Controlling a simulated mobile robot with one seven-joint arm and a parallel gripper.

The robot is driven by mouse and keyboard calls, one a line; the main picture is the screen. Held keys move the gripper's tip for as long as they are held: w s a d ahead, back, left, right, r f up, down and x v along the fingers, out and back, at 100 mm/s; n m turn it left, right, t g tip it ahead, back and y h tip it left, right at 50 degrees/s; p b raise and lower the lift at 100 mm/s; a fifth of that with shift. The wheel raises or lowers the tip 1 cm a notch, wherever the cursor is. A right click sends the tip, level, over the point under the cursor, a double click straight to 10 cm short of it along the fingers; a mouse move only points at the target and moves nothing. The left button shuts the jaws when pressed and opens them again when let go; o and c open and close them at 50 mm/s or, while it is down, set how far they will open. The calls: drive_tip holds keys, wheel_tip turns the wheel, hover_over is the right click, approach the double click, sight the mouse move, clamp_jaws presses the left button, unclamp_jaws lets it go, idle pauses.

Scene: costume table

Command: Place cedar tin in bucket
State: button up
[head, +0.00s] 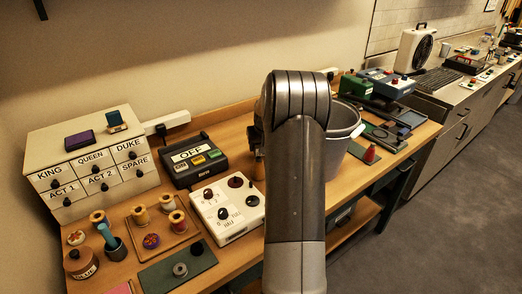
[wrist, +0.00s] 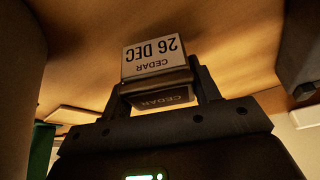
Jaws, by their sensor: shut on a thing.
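The cedar tin (wrist: 156,58) shows in the wrist view with a pale label reading "CEDAR 26 DEC", upside down in the picture. My gripper (wrist: 160,88) is shut on it, one finger at each side. The tin is in front of the wooden table surface; I cannot tell whether it touches it. In the head view my arm hides the gripper and the tin. The grey bucket (head: 338,140) stands on the table just right of my arm, which covers its left part. Its inside is mostly hidden.
A white control box (head: 227,208) and a dark device marked "OFF" (head: 193,158) stand left of my arm. A labelled drawer cabinet (head: 93,160) and thread spools are farther left. A green box (head: 355,87) and dark trays (head: 385,135) lie beyond the bucket.

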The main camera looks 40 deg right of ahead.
drive_tip(key=shift+f, duration=1.1)
drive_tip(key=shift+f, duration=0.15)
drive_tip(key=o, duration=1)
